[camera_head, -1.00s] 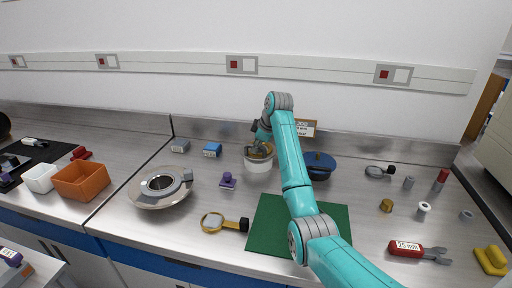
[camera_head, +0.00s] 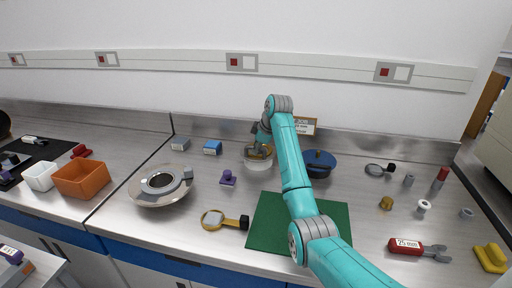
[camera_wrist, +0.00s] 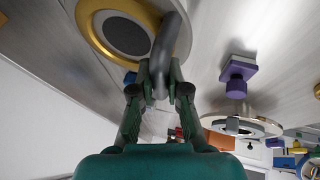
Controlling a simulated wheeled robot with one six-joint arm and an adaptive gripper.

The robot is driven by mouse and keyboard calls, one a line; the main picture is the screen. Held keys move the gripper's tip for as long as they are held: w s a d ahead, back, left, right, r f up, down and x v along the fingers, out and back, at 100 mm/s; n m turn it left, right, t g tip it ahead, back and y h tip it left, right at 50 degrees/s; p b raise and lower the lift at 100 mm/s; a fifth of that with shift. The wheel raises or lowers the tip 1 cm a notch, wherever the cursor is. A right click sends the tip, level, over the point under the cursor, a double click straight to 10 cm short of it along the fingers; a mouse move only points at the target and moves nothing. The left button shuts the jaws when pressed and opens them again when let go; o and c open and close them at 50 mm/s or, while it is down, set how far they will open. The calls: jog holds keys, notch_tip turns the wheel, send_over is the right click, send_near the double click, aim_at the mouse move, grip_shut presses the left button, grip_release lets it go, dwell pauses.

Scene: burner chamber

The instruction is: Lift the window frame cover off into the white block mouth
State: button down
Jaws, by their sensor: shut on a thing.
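The window frame cover looks like a brass ring with a dark round centre and a grey curved handle (camera_wrist: 168,45). In the head view its brass part (camera_head: 260,151) sits at the top of the white round block (camera_head: 258,164), near the back of the bench. My gripper (camera_wrist: 160,88) is shut on the grey handle. In the head view my gripper (camera_head: 258,140) is directly above the block, partly hidden by my arm. I cannot tell whether the cover rests on the block or is slightly raised. The block's mouth is hidden.
A blue lidded pot (camera_head: 319,165) stands close on the right, beside a framed sign (camera_head: 305,125). A metal flange (camera_head: 160,186) lies further left. A green mat (camera_head: 270,225) lies in front.

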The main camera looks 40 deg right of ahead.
jog(key=shift+f, duration=0.15)
jog(key=c, duration=1.1)
grip_release()
jog(key=shift+f, duration=0.15)
jog(key=v, duration=1.2)
